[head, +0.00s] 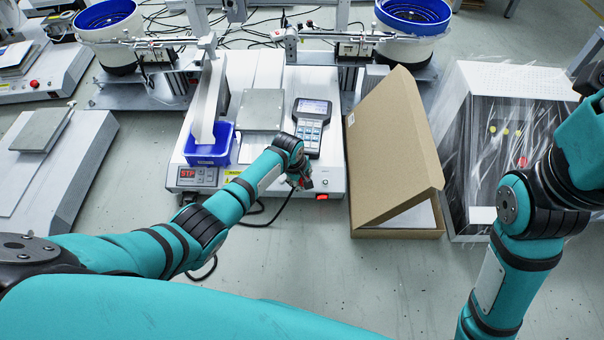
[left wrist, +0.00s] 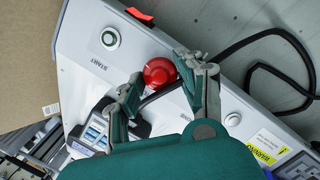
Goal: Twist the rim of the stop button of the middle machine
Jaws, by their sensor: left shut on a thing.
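The middle machine (head: 333,178) is a low white box at the centre of the head view. Its red round stop button (left wrist: 159,72) shows in the left wrist view on the front panel, between the fingers. My left gripper (left wrist: 158,68) has one finger on each side of the button and is shut on its rim. In the head view, my left gripper (head: 300,181) is at the machine's front edge and hides the button. My right arm is at the right; its gripper is out of view.
A START button (left wrist: 110,38) and a red switch (left wrist: 139,15) are on the same panel. A handheld controller (head: 311,122), blue bin (head: 208,158) and grey plate (head: 261,109) are on the machine. A cardboard box (head: 395,150) stands close at right. Dark cables run nearby.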

